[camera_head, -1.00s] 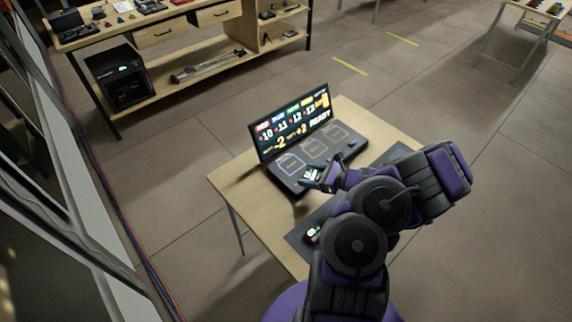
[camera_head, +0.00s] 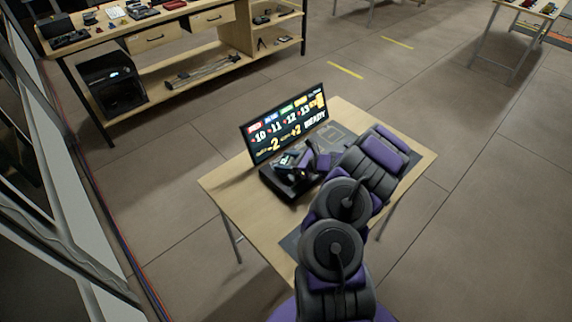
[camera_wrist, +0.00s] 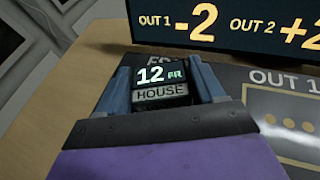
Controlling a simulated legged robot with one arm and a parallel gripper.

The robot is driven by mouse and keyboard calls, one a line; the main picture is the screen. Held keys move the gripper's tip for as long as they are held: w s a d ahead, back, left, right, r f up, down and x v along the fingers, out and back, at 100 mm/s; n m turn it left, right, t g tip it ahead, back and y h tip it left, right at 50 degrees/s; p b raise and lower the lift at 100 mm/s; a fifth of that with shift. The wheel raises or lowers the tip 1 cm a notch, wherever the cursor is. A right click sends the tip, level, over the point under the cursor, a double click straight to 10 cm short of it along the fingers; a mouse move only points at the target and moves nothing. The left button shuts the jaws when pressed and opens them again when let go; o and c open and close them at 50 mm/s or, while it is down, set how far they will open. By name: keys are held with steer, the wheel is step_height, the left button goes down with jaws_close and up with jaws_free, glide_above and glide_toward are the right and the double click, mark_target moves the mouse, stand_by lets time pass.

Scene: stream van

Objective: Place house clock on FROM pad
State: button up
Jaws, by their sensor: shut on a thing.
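The house clock (camera_wrist: 160,92) is a small dark block with a lit "12 FR" face and a "HOUSE" label. My gripper (camera_wrist: 161,75) is shut on it, with one blue-grey finger on each side. In the head view my gripper (camera_head: 297,163) is over the left end of the dark pad board. A partly hidden label, seemingly the start of "FROM", shows just behind the clock in the wrist view, on the FROM pad (camera_wrist: 122,66). The clock covers most of that pad. I cannot tell whether the clock touches it.
A lit screen (camera_head: 287,125) stands upright along the board's back edge, close behind my gripper. The OUT 1 pad (camera_wrist: 285,110) is to the right of the clock. The wooden table (camera_head: 228,187) has bare room at the left. A workbench (camera_head: 170,28) stands farther back.

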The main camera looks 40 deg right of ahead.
steer(key=shift+a+f, duration=0.1)
steer(key=shift+a, duration=0.1)
steer(key=o, duration=1)
steer(key=shift+o, duration=1)
steer(key=shift+d, duration=0.15)
